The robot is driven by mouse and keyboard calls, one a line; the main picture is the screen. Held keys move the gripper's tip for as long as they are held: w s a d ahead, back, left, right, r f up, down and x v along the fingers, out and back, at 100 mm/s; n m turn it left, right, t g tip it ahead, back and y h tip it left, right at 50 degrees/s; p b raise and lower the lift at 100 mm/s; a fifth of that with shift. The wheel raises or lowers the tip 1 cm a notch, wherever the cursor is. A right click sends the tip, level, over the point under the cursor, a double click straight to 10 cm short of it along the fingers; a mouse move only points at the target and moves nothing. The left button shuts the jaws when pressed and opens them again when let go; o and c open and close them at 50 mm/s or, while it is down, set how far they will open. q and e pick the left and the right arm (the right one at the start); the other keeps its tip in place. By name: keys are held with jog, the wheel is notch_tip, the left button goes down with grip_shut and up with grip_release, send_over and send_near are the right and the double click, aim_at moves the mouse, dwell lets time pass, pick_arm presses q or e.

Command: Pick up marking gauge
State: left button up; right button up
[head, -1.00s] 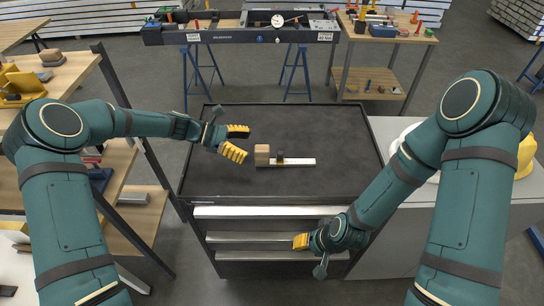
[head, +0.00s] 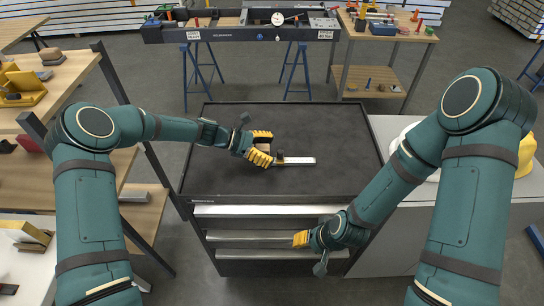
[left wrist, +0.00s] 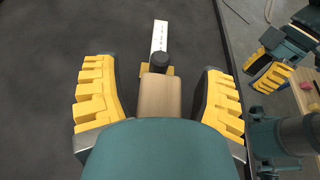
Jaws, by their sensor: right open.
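The marking gauge (head: 300,161) lies on the dark top of the drawer cabinet. It has a tan wooden block (left wrist: 160,94), a black knob and a pale ruler-like beam pointing right in the head view. My left gripper (head: 265,146) is over the block end, hiding part of it. In the left wrist view, its yellow fingers (left wrist: 158,88) are spread on either side of the block, with gaps showing on both sides. My right gripper (head: 300,240) is low in front of the cabinet drawers, empty; it also shows in the left wrist view (left wrist: 272,76).
The cabinet top (head: 340,126) is otherwise clear, with a raised rim. Wooden shelving (head: 150,222) with tools stands at the left. A grey bench (head: 400,225) with a white and a yellow item is at the right. A long dark workbench (head: 240,36) stands behind.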

pick_arm(q)
grip_shut()
notch_tip(320, 180, up, 10)
jog(key=shift+r, duration=0.1)
dwell(0.5)
jog(key=shift+f+b, duration=2.2)
jog(key=shift+f, duration=2.55)
jog(key=shift+f, duration=0.25)
